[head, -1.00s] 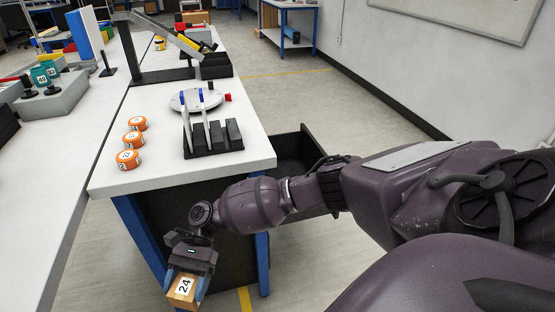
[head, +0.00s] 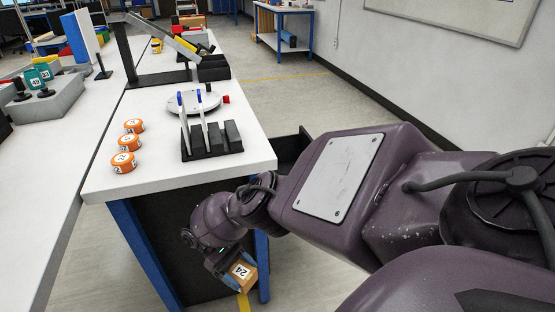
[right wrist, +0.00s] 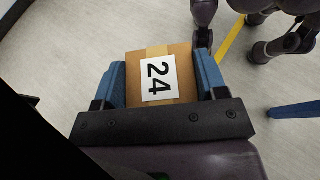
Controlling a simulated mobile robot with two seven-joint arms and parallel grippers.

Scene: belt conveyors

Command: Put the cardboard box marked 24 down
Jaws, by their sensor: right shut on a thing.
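The cardboard box marked 24 (head: 243,273) is a small brown box with a white label. My right gripper (head: 232,272) is shut on it and holds it in the air, below tabletop height, in front of the white table's near end. In the right wrist view the box (right wrist: 160,76) sits between the two blue fingers of my right gripper (right wrist: 160,84), label facing the camera, with grey floor behind it. In the head view the box is tilted. My left gripper is not in view.
The white table (head: 160,178) holds several orange numbered discs (head: 128,143), a black slotted rack (head: 212,140) and a round white plate (head: 194,101). A black open drawer (head: 290,150) juts out on its right. A blue table leg (head: 145,252) stands close left of my gripper.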

